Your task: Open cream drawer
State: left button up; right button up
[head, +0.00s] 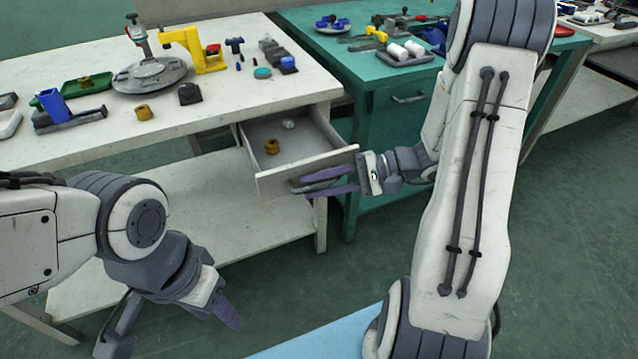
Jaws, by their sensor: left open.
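The cream drawer (274,183) is pulled out from under the cream table's top, and its inside shows. A small brown ring-shaped part and a small white part lie in it. My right gripper (308,184) is at the drawer's front panel, with its purple fingers lying along the front's outer face. The handle is hidden, and I cannot tell whether the fingers are closed on it. My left gripper (226,312) is open and empty, low in front of the table and pointing down to the right, apart from the drawer.
The cream table (215,112) carries a round grey fixture (152,76), a yellow press frame (200,50), a blue block (56,106) and several small parts. A green cabinet (395,130) stands to the right. Open floor lies in front of the drawer.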

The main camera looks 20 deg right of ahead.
jog(key=p+v, duration=0.2)
jog(key=v, duration=0.8)
jog(key=shift+d, duration=0.2)
jog(key=shift+r, duration=0.15)
jog(key=s+a+r+n+g+h, duration=0.1)
jog(key=s+a+n+g+h, duration=0.2)
jog(key=s+a+n+h, duration=0.65)
jog(key=s+a+n+g+h, duration=0.2)
jog(key=s+a+n+h, duration=0.4)
jog(key=a, duration=0.7)
notch_tip(320, 180, up, 26)
jog(key=n+y+p, duration=0.1)
jog(key=p, duration=2.5)
jog(key=shift+a+n, duration=0.25)
jog(key=shift+n, duration=0.1)
